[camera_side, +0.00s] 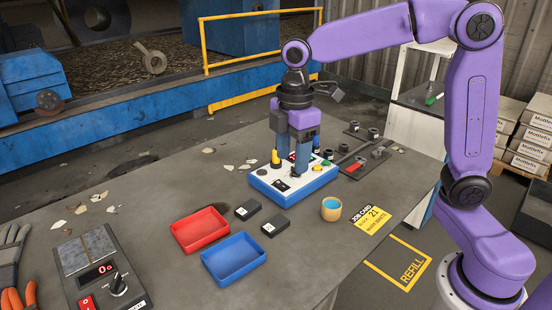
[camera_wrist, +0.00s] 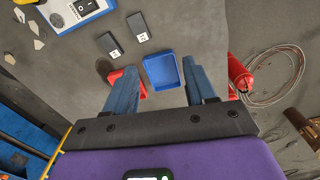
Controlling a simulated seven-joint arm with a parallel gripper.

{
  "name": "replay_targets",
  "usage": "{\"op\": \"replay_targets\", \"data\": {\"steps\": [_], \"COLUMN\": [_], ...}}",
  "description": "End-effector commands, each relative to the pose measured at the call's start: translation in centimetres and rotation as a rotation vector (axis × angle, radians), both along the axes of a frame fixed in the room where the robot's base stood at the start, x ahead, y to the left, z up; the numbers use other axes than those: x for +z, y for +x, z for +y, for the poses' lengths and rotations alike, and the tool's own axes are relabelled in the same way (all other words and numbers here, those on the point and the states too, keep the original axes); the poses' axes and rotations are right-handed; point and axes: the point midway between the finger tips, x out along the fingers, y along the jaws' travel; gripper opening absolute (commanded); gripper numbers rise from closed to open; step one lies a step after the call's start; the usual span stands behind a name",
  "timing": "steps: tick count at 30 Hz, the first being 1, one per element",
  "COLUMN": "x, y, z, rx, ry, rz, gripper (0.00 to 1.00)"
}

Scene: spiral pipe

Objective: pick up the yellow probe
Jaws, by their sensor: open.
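The yellow probe (camera_side: 275,159) appears as a small yellow piece with a dark top, upright on the white and blue instrument box (camera_side: 268,184) in the side view. My gripper (camera_side: 292,165) points down over the box with its blue fingers apart. The probe shows just left of the left finger, and I cannot tell its exact depth relative to the fingers. In the wrist view my gripper (camera_wrist: 162,74) is open with nothing held.
A red tray (camera_side: 178,241) and a blue tray (camera_side: 213,272) lie in front of the box, near two black blocks (camera_side: 247,210). A dark mat (camera_side: 357,172) with small parts lies behind.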

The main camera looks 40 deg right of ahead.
Motion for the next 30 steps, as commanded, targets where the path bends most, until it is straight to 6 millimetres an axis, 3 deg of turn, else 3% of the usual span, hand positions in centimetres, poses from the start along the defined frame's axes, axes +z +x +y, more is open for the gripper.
{"op": "replay_targets", "data": {"steps": [1, 8, 15, 22, 30], "x": [0.2, 1.1, 1.2, 0.9, 0.1], "y": [2.3, 10.9, 18.1, 21.8, 22.6], "z": [-0.2, -3.0, -8.3, -13.6, -15.5], "rx": [0.017, 0.135, 0.257, 0.352, 0.389], "ry": [-0.001, -0.007, -0.01, -0.011, -0.011], "rz": [0.0, 0.004, 0.008, 0.01, 0.013], "gripper": [0.55, 0.55, 0.55, 0.55, 0.55]}}
